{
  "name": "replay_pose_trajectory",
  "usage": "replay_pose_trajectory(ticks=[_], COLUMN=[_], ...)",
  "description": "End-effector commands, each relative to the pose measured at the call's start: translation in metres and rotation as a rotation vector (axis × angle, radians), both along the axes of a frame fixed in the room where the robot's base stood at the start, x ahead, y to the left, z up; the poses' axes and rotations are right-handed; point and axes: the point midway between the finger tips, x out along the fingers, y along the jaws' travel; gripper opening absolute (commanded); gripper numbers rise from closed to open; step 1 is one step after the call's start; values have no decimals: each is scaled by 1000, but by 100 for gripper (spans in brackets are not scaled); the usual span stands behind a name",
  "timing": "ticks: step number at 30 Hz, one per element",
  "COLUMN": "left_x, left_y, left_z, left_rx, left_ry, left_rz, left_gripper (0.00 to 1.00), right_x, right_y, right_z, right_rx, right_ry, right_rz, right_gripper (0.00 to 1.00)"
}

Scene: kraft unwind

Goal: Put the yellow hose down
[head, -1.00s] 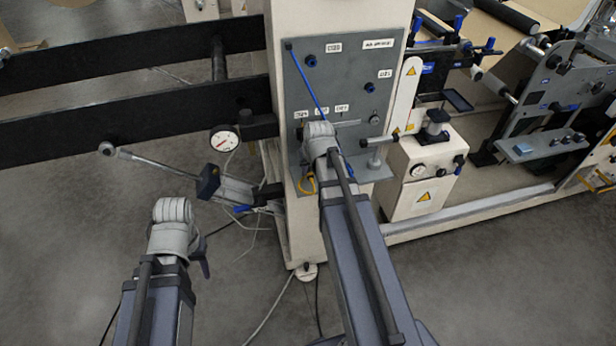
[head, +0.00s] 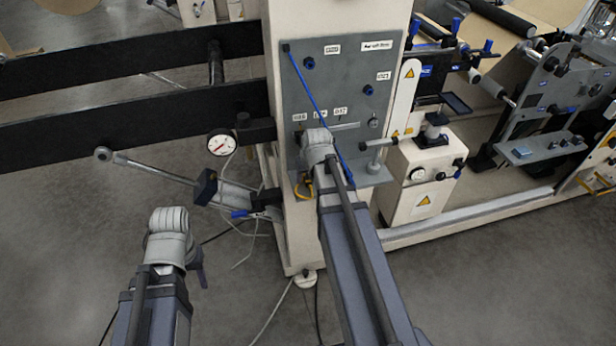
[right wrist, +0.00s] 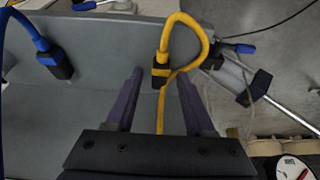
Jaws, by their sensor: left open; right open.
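The yellow hose (head: 301,188) shows beside my right wrist, low on the grey panel in the head view. In the right wrist view the yellow hose (right wrist: 186,20) bends in a loop, with a black-ended connector (right wrist: 161,71) and a yellow length running down between the fingers. My right gripper (right wrist: 159,77) is open, its purple fingers apart on either side of the hose with gaps between. Its fingers are hidden behind the wrist in the head view. My left gripper (head: 198,265) is mostly hidden below its wrist, over the floor, away from the hose.
A blue hose (right wrist: 28,32) with a dark connector hangs left of the yellow one. The grey panel (head: 345,90) with its ledge stands close before my right arm. A dial gauge (head: 222,143) and a metal rod (head: 150,168) lie to the left.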

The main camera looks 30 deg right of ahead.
Motion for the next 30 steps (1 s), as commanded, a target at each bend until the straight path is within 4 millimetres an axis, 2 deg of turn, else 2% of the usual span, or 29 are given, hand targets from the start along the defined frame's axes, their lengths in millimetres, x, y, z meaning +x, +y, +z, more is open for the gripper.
replay_pose_trajectory(ticks=[5,11,30], left_x=[0,0,0], left_y=[0,0,0], left_z=[3,17,107], left_rx=[0,0,0], left_ry=[0,0,0], left_rz=[0,0,0], left_gripper=[50,50,50], right_x=[0,-5,-40], right_y=[0,1,10], right_z=[3,17,107], right_rx=[0,0,0], right_ry=[0,0,0], right_rz=[0,0,0], right_gripper=[54,54,54])
